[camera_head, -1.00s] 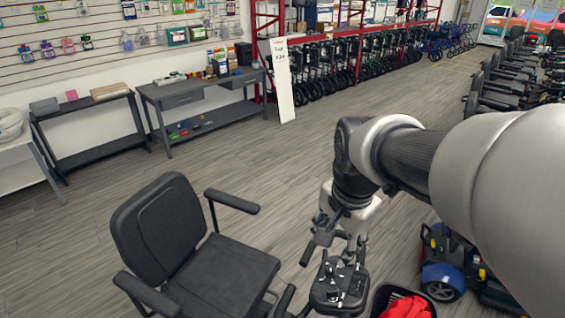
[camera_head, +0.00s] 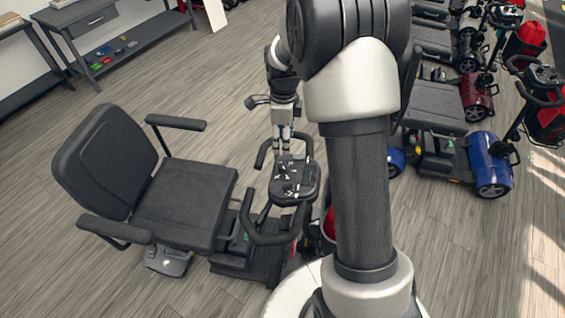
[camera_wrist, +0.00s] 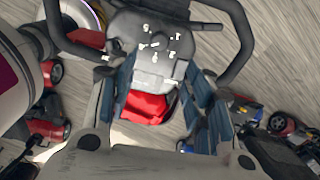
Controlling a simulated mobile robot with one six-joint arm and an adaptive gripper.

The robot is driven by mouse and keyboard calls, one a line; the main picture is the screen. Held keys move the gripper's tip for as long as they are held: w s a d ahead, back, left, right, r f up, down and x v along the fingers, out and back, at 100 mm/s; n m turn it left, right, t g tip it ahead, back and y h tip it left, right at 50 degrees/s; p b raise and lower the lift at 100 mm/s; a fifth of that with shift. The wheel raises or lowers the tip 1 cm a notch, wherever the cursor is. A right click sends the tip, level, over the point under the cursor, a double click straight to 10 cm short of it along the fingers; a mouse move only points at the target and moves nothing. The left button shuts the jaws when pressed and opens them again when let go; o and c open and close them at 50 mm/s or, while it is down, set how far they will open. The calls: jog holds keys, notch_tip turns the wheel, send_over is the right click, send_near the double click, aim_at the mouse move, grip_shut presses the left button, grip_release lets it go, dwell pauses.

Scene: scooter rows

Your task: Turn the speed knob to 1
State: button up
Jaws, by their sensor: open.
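The black control console (camera_head: 295,183) of a scooter, with looped handlebars around it, is in the middle of the head view. It carries small white marks and dark controls. In the wrist view the console (camera_wrist: 155,52) lies at the top centre, beyond my open fingers (camera_wrist: 161,92). Nothing is between the fingertips except a view of the console and a red thing below. I see no clear contact.
The scooter's black seat (camera_head: 185,205) stands left of the console. A red item (camera_wrist: 147,106) lies beneath the console. Blue (camera_head: 490,165) and red (camera_head: 476,95) scooters stand to the right. A grey shelf table (camera_head: 110,35) is at the back left. Floor between is clear.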

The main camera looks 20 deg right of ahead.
aim_at(283, 166)
notch_tip(283, 166, down, 12)
jog(key=shift+f+b, duration=0.1)
jog(key=shift+b, duration=1.1)
jog(key=c, duration=1.1)
